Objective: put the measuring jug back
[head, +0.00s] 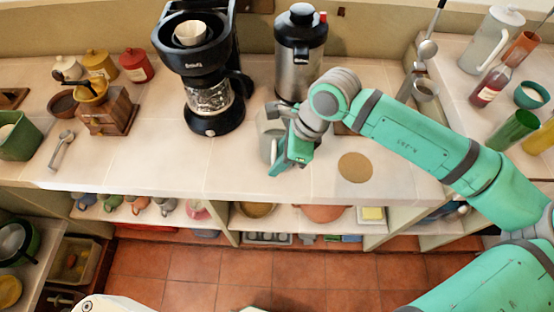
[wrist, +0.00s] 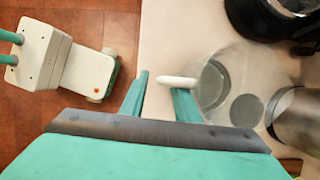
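The measuring jug (head: 269,143) is a clear, translucent vessel on the counter, left of my gripper (head: 287,163) in the head view and partly hidden by it. In the wrist view the jug (wrist: 238,82) is seen from above, with its pale handle (wrist: 178,82) pointing left toward my fingers. My gripper (wrist: 159,92) is open. The handle's outer end lies between the two fingertips, with one finger seemingly inside the handle loop. I cannot tell whether either finger touches it. A round brown mat (head: 355,167) lies bare on the counter to the right.
A coffee machine (head: 208,85) stands left of the jug, and a steel appliance (head: 300,55) stands close behind it. A wooden grinder (head: 108,110) and canisters are farther left. The front counter strip (head: 180,170) is clear. Open shelves with mugs are below.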

